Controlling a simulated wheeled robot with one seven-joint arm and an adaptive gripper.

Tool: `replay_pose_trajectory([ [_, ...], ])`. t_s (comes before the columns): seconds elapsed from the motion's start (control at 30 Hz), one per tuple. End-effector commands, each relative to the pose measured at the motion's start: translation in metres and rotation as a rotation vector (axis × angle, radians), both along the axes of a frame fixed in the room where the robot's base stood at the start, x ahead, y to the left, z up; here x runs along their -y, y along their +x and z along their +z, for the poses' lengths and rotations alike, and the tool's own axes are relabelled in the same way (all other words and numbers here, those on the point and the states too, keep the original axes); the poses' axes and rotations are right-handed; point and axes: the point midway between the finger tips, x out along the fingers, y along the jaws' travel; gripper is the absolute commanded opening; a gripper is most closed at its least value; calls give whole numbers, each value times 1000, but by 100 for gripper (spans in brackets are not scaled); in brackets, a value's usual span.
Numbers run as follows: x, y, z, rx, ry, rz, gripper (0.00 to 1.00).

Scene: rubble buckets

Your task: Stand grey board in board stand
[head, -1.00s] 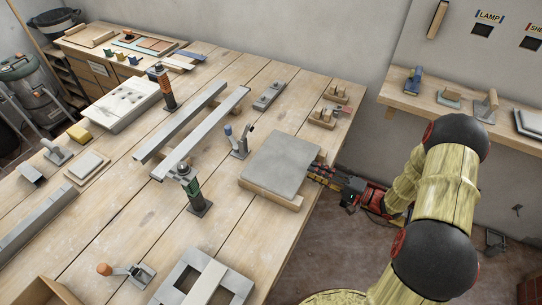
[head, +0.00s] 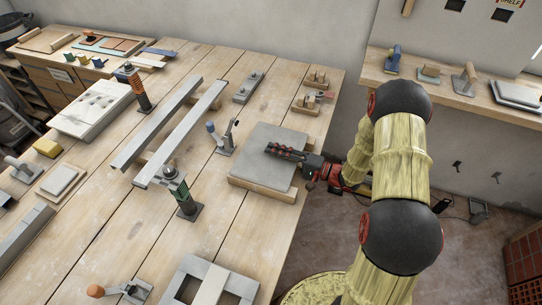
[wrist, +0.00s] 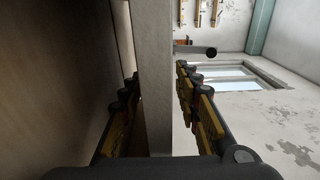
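The grey board (head: 261,140) lies flat on a wooden support (head: 262,188) at the table's right edge. My gripper (head: 287,152) reaches in from the right, with one finger showing above the board's top face. In the wrist view, the board's edge (wrist: 156,90) runs between my two fingers (wrist: 158,100), with gaps to the fingers near the palm. The gripper looks open around the board; contact at the fingertips cannot be made out. The other finger is hidden in the head view. I cannot tell for sure which item is the board stand; two small wooden blocks (head: 306,105) stand behind the board.
Two long grey bars (head: 180,135) lie across the table left of the board. A blue-handled clamp (head: 222,140) and a green-bodied tool (head: 184,197) stand close by. A grey frame (head: 208,285) lies at the front. A wall shelf (head: 450,92) holds tools and boards at right.

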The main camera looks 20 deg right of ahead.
Motion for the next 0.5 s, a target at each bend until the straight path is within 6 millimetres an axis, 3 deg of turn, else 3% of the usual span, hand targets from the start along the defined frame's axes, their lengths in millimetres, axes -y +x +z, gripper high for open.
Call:
replay_pose_trajectory([
  [0.37, -10, 9, 1, 2, -1, -1, 33],
  [0.5, -10, 9, 1, 2, -1, -1, 25],
])
